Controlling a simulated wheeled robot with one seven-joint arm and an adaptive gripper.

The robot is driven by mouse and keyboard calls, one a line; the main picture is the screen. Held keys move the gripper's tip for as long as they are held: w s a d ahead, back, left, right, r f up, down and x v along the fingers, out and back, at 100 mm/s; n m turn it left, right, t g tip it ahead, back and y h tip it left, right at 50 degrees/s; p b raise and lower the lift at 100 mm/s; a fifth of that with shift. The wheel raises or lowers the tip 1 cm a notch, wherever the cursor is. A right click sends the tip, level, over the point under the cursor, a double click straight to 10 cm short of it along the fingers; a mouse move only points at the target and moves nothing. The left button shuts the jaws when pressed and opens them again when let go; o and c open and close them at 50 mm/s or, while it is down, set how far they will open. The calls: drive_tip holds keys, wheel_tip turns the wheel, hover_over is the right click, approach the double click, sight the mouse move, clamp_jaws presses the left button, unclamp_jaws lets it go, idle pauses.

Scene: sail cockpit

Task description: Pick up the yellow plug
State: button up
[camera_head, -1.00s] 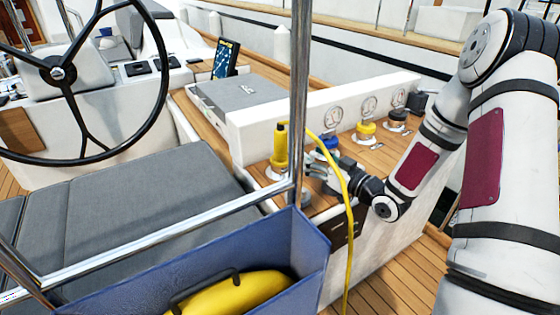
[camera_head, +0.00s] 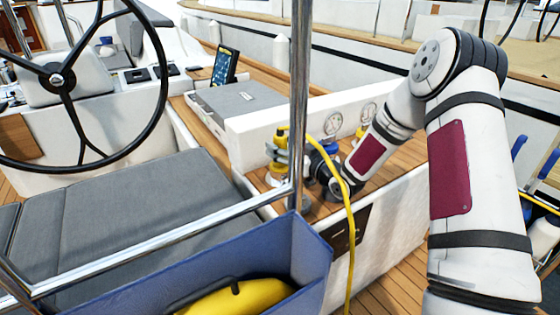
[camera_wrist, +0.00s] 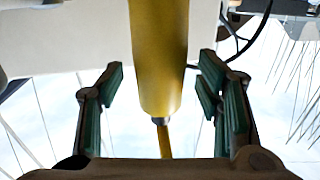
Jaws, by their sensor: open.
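The yellow plug (camera_head: 282,134) stands upright on the wooden counter beyond the steel pole, partly covered by my gripper. In the wrist view the yellow plug (camera_wrist: 160,55) runs down the middle, between the two fingers, with a gap on each side. My gripper (camera_head: 279,157) is at the plug's height, with its fingers around it. In the wrist view my gripper (camera_wrist: 160,82) is open, its green-padded fingers apart from the plug. A yellow cable (camera_head: 346,205) arches near the plug and hangs down in front of the counter.
The steel pole (camera_head: 299,80) rises close to the gripper. A blue bin (camera_head: 312,250) with a yellow item stands in front. A white panel with gauges (camera_head: 331,121) is behind the plug. A steering wheel (camera_head: 56,80) and grey seat (camera_head: 150,205) lie left.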

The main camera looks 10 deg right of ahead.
drive_tip(key=shift+w+a, duration=0.25)
drive_tip(key=shift+w, duration=0.3)
clamp_jaws()
drive_tip(key=shift+r, duration=0.1)
